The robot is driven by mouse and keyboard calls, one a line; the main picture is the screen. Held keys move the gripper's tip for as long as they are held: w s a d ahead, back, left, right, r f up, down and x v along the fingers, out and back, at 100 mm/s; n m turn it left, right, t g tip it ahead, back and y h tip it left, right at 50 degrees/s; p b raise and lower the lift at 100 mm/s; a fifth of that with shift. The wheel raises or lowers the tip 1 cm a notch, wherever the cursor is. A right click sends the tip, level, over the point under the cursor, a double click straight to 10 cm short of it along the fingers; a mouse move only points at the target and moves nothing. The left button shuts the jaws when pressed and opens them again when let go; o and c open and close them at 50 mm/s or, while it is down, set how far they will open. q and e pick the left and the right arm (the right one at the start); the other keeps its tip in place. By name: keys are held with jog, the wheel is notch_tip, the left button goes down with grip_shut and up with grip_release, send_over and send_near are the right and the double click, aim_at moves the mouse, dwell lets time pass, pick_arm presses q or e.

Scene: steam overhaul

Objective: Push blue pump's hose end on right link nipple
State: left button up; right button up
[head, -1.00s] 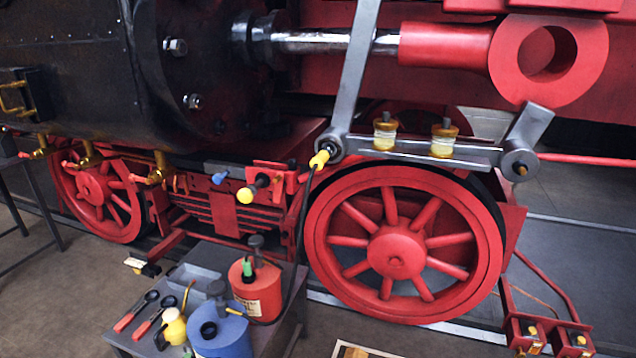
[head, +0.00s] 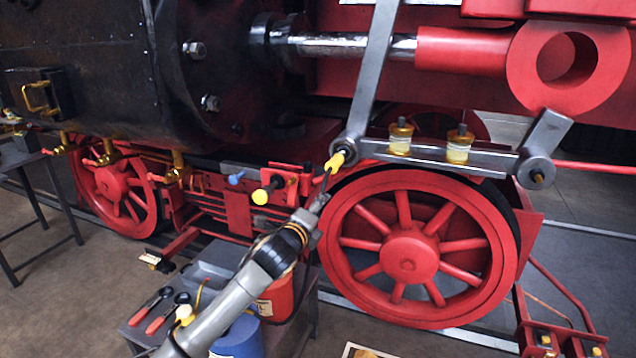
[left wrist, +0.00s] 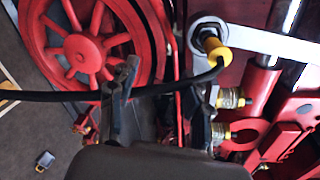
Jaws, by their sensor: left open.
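The yellow hose end (head: 337,160) sits at the joint on the left end of the grey link bar (head: 478,155). It also shows in the left wrist view (left wrist: 214,48), with the black hose (left wrist: 60,96) bending away from it. Whether it is fully seated I cannot tell. My left gripper (head: 322,196) is open just below the hose end; in the left wrist view its fingers (left wrist: 168,82) stand either side of the hose, apart from the yellow end. The blue pump (head: 238,340) is partly hidden behind my left arm. My right gripper is not in view.
A big red wheel (head: 408,250) is close to the gripper's right. Two amber oil cups (head: 400,140) stand on the link bar. A yellow-tipped rod (head: 262,196) is at the left.

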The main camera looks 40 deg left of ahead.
pick_arm(q)
jog(key=m+t, duration=0.1)
jog(key=m, duration=0.1)
send_near(331, 168)
jog(key=w, duration=0.1)
jog(key=b+x, duration=0.1)
jog(key=x, duration=0.5)
jog(key=shift+w+a+f, duration=0.1)
jog(key=shift+a, duration=0.05)
jog(key=shift+p+x, duration=0.35)
jog(key=shift+x, duration=0.55)
jog(key=shift+w+a, duration=0.2)
jog(key=shift+w, duration=0.45)
grip_shut()
